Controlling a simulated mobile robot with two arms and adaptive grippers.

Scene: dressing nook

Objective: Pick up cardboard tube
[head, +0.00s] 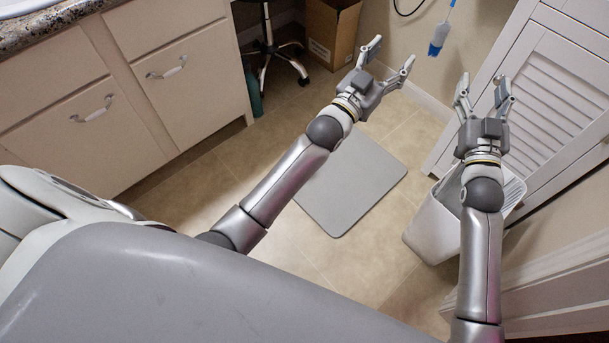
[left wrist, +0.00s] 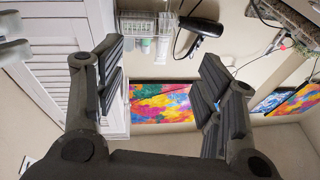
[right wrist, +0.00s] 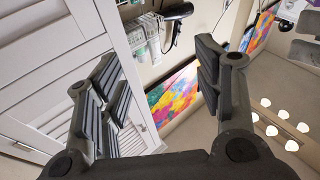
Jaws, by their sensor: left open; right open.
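I see no cardboard tube in any view. My left gripper (head: 390,57) is open and empty, raised above the floor near the middle of the head view. Its spread fingers also show in the left wrist view (left wrist: 160,68), with nothing between them. My right gripper (head: 483,88) is open and empty, further right, above a white bin and in front of the louvered door. Its spread fingers show in the right wrist view (right wrist: 156,68), also with nothing between them.
A grey mat (head: 350,183) lies on the tiled floor. A white bin (head: 430,228) stands beside the white louvered door (head: 550,110). A cardboard box (head: 332,32) and a wheeled stool base (head: 283,53) are at the back. White cabinets (head: 75,120) line the left.

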